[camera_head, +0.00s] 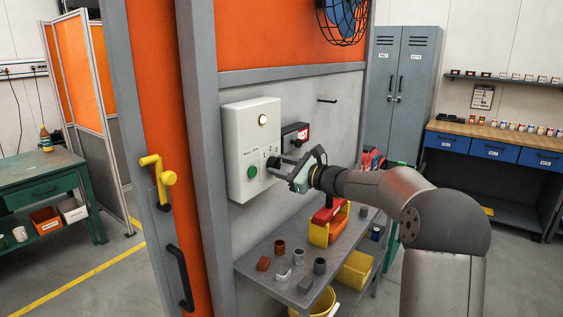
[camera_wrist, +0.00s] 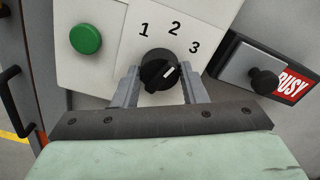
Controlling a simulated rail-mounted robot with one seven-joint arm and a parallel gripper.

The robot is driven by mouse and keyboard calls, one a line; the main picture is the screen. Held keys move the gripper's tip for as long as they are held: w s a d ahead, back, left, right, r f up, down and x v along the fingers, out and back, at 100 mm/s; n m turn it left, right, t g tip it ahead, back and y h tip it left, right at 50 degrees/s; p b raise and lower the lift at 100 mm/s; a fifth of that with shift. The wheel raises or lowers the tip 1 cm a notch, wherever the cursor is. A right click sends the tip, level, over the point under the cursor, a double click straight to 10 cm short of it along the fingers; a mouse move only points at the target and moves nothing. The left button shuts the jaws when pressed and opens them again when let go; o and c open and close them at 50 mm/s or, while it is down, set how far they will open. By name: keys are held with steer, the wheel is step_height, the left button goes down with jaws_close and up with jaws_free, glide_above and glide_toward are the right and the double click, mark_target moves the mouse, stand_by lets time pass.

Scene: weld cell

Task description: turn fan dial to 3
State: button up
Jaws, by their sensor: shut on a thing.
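The fan dial (camera_wrist: 155,64) is a round black knob on a white control box (camera_head: 235,140), with the numbers 1, 2 and 3 printed in an arc above it. Its white mark points up and right in the wrist view, toward the 3 or just short of it. My gripper (camera_wrist: 160,78) is shut on the dial, one grey finger on each side. In the head view my gripper (camera_head: 285,165) reaches the box from the right and largely hides the dial.
A green button (camera_wrist: 86,39) sits left of the dial. A black holder with a red BUSY sign (camera_wrist: 292,85) and black knob is close on the right. Below, a grey shelf (camera_head: 258,258) carries cups, blocks and a red-and-yellow caddy. A caged fan (camera_head: 343,18) hangs above.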

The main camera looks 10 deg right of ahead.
steer(key=m+p, duration=0.3)
steer(key=m, duration=0.1)
steer(key=shift+m, duration=0.4)
stand_by(0.4)
steer(key=o, duration=1)
steer(key=shift+c, duration=0.2)
steer(key=shift+d, duration=0.1)
steer(key=b+v, duration=0.4)
steer(key=v, duration=1.3)
steer(key=shift+s, duration=0.2)
